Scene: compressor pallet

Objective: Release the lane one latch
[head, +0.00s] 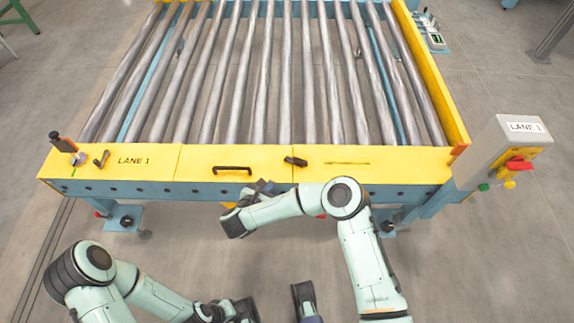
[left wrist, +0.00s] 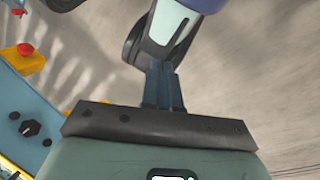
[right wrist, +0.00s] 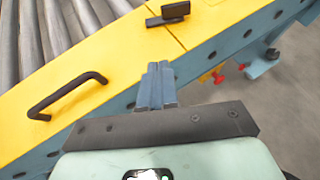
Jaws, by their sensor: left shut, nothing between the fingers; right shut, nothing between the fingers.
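The yellow front beam (head: 150,160) of the conveyor is printed "LANE 1" at its left end. A similar dark turn handle (head: 295,161) sits mid-beam and also shows in the right wrist view (right wrist: 170,13). I cannot tell which is the latch. My right gripper (head: 265,187) is shut and empty, at the beam's front edge, apart from the mid-beam handle. My left gripper (left wrist: 163,88) is shut and empty, low over the floor away from the beam.
A black pull handle (head: 232,169) is fixed on the beam beside my right gripper. Bare rollers (head: 265,75) lie behind. A grey post box labelled "LANE 1" (head: 505,150) with red, yellow and green controls stands at right. Floor in front is open.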

